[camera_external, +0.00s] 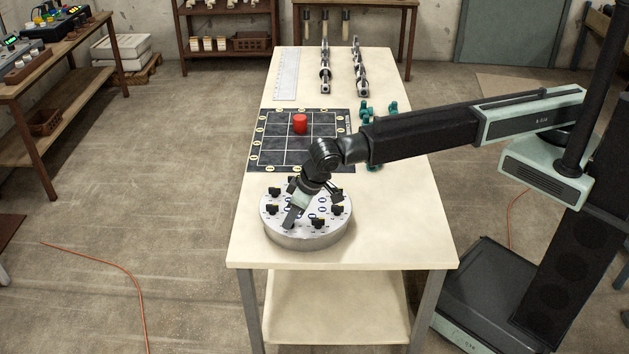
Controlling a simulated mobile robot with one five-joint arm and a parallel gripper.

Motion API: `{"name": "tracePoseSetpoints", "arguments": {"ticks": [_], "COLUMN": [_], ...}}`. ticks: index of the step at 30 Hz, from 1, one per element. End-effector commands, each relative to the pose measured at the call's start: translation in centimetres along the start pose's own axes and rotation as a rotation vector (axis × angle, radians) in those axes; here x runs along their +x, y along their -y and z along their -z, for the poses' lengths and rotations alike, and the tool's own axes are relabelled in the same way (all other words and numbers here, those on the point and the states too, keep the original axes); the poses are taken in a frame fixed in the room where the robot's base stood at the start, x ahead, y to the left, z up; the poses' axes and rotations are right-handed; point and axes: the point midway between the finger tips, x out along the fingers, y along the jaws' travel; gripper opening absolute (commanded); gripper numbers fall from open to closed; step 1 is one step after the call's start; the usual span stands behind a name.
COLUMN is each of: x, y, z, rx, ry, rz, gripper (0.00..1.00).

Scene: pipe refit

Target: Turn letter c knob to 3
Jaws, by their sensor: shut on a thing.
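A round silvery panel (304,238) stands on the near end of the cream table. Several black knobs sit in a ring on its top, with small labels too small to read. One knob (318,222) shows at the near side and another knob (272,209) at the left. My gripper (294,217) reaches down over the panel from the upper right, one dark finger pointing to its near left part. It is shut on a knob, mostly hidden by the fingers. I cannot tell which letter this knob has or which number it points to.
Teal parts (366,110) stand right of the mat under my arm. Metal pipe parts (325,70) and a white plate (286,75) lie farther back. The table's near right is clear.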

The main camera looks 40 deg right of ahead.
Motion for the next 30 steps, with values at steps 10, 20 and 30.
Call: {"name": "tracePoseSetpoints", "arguments": {"ticks": [10, 20, 30], "x": [0.05, 0.10, 0.11], "y": [0.42, 0.52, 0.60], "z": [0.11, 0.20, 0.22], "rx": [0.302, 0.577, 0.770], "ry": [0.001, 0.002, 0.002], "rz": [-0.126, -0.240, -0.318], "gripper": [0.00, 0.00, 0.00]}}
